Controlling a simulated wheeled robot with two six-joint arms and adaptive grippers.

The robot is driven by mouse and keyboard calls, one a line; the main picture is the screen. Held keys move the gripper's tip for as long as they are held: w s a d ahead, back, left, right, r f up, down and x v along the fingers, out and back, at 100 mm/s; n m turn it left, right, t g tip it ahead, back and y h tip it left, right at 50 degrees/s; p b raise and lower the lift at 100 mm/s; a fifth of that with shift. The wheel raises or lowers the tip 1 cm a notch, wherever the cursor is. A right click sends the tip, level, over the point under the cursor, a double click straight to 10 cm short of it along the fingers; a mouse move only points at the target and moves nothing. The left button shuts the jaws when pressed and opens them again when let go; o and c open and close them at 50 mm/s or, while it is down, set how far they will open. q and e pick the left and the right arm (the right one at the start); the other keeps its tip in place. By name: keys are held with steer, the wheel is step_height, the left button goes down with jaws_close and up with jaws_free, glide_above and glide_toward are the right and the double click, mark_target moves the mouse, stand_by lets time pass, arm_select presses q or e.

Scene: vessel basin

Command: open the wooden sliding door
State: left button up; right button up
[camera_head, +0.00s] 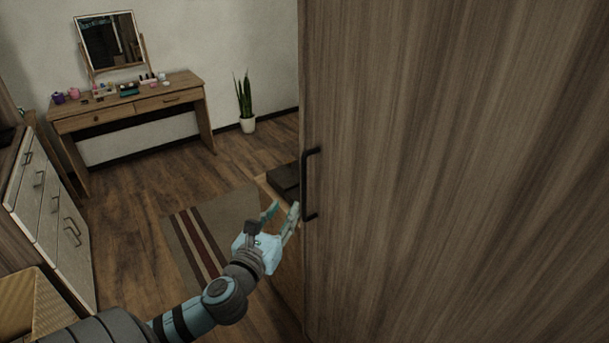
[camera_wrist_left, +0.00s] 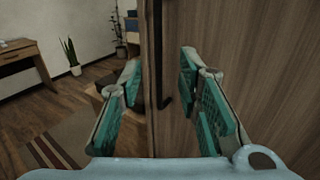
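The wooden sliding door (camera_head: 450,170) is a large brown wood-grain panel filling the right half of the head view. Its dark bar handle (camera_head: 308,184) stands upright near the panel's left edge. My left gripper (camera_head: 282,212) is just left of the handle in the head view, open and empty. In the left wrist view the door (camera_wrist_left: 240,60) is on the right, and the handle (camera_wrist_left: 164,75) shows between the spread teal-padded fingers of the gripper (camera_wrist_left: 160,95), apart from both. My right gripper is not in view.
Left of the door edge is an open floor with a striped rug (camera_head: 200,240). A dressing table (camera_head: 130,110) with a mirror and a potted plant (camera_head: 246,105) stand at the back.

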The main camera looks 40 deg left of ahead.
mark_target(303, 181)
arm_select(q)
steer(key=x, duration=1.4)
steer(key=shift+a+f, duration=0.1)
steer(key=shift+f, duration=0.1)
jaws_close()
